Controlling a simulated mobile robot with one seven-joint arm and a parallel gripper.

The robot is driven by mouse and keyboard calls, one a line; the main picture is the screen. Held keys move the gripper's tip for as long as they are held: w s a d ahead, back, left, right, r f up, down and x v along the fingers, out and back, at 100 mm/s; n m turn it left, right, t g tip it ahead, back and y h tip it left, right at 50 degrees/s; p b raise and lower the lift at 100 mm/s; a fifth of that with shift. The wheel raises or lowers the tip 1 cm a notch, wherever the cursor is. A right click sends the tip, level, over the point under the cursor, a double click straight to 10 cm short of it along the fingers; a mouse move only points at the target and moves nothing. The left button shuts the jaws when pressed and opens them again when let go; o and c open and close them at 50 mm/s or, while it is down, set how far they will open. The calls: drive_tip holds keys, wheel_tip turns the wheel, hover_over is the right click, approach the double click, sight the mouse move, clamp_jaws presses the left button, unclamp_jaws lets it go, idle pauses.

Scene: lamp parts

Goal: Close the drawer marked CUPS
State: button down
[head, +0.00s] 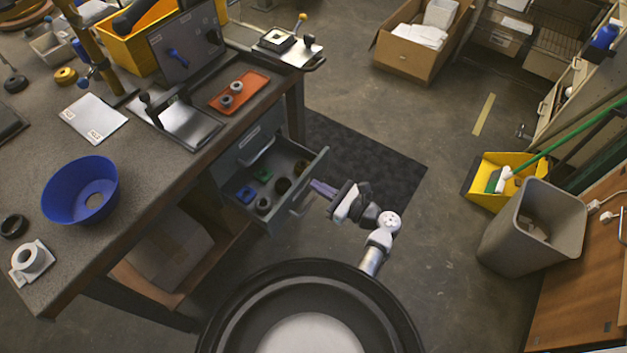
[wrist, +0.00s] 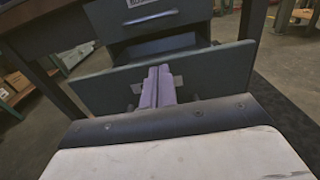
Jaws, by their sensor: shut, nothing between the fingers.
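An open drawer (head: 318,170) sticks out from the grey cabinet under the workbench. Its front panel (wrist: 215,75) spans the wrist view, with grey handle pieces showing on both sides of my fingers. In the head view the handle (head: 301,204) is on the outer face. My gripper (head: 322,188), with purple fingers, is shut and empty in front of this panel. The fingertips (wrist: 158,72) are at or very near the panel's handle area; I cannot tell whether they touch. No readable CUPS marking shows.
The drawer holds a blue part (head: 245,195), a green part (head: 262,174) and several dark rings. A shut drawer (wrist: 150,22) with a handle is above it. The workbench (head: 150,185) stands over the cabinet. A dark mat (head: 375,160) covers the floor to the right.

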drive_tip(key=shift+x, duration=1.1)
drive_tip(key=x, duration=1.3)
drive_tip(key=shift+w+a+f, duration=0.1)
